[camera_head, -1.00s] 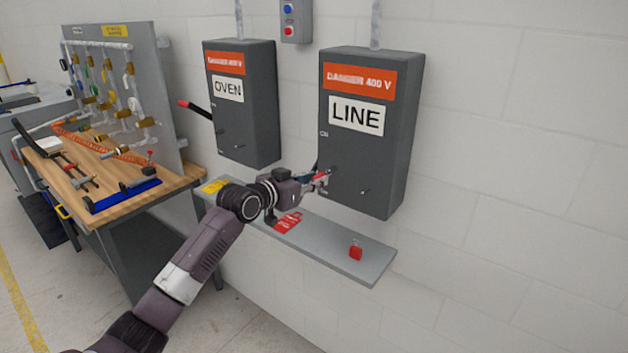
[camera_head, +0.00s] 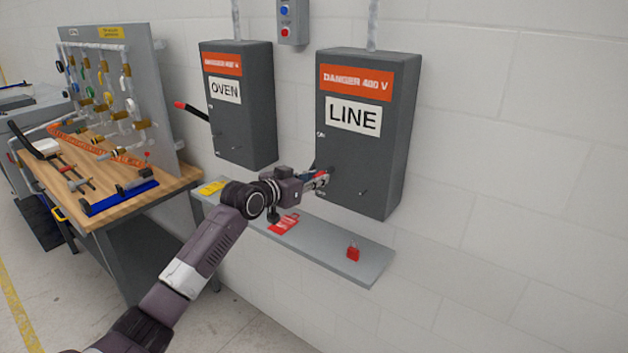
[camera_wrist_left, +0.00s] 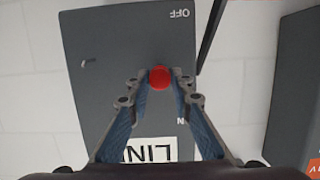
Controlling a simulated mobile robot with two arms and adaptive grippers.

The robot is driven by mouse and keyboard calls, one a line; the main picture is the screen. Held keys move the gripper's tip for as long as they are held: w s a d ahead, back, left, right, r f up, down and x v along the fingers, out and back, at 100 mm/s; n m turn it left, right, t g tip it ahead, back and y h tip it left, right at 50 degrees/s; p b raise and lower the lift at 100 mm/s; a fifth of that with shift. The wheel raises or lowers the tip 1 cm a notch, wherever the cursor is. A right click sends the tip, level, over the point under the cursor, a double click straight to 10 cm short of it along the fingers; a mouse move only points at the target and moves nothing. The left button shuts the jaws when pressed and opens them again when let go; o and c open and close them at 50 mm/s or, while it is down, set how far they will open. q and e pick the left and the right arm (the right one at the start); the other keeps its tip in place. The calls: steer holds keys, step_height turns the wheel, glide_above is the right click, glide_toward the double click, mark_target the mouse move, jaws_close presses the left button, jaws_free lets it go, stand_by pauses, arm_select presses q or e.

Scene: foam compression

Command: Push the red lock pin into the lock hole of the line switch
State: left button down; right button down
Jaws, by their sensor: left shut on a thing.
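The line switch (camera_head: 352,155) is a dark grey wall box with a LINE label; it also fills much of the left wrist view (camera_wrist_left: 110,35). My left gripper (camera_head: 326,178) is at the lower left of its front face. In the left wrist view its fingertips (camera_wrist_left: 159,80) are shut on the red lock pin (camera_wrist_left: 159,77), whose round red head shows between them. The pin's tip and the lock hole are hidden, so I cannot tell how far the pin is in. The switch's black lever (camera_wrist_left: 210,38) lies along the box side. My right gripper is out of view.
A grey shelf (camera_head: 345,258) below holds a red padlock (camera_head: 353,252), a red tag (camera_head: 284,223) and a yellow item (camera_head: 212,188). A small peg (camera_head: 363,192) sticks out of the box face. The oven switch (camera_head: 238,125) and a workbench (camera_head: 165,190) stand left. The right wall is bare.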

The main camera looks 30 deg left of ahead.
arm_select(q)
steer(key=shift+w, duration=0.6)
steer(key=c, duration=1.6)
jaws_free()
steer(key=v, duration=0.3)
steer(key=f+p+v, duration=0.1)
steer(key=v, duration=0.1)
steer(key=shift+s+f+p, duration=0.1)
steer(key=shift+s+p, duration=0.2)
steer(key=shift+s, duration=0.3)
steer(key=shift+s, duration=0.1)
steer(key=v, duration=1.2)
steer(key=shift+a, duration=0.1)
